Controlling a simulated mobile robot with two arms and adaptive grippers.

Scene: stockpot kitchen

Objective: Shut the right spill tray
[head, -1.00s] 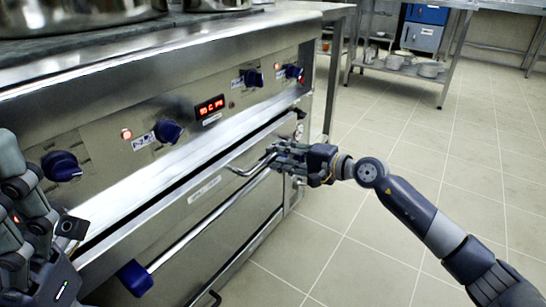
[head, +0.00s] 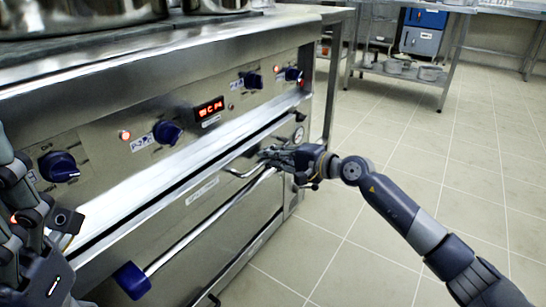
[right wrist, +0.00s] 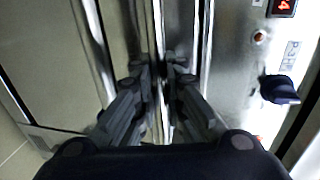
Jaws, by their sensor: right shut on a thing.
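My right gripper (head: 270,156) is shut on a short bent metal handle (head: 241,173) on the front of the range, below the control panel. I take this to be the handle of the right spill tray. The tray's own body is hard to tell from the steel around it, and how far it stands out is unclear. In the right wrist view the fingers (right wrist: 160,72) close around a thin upright bar and hide part of it. My left gripper (head: 38,220) is partly cut off at the left edge, apart from the range's knobs; its opening is unclear.
A long oven bar with a blue end (head: 132,280) runs just below the held handle. Blue knobs (head: 167,133) and a red display (head: 209,108) line the panel above. Pots (head: 80,15) stand on top. The tiled floor (head: 400,200) at right is clear.

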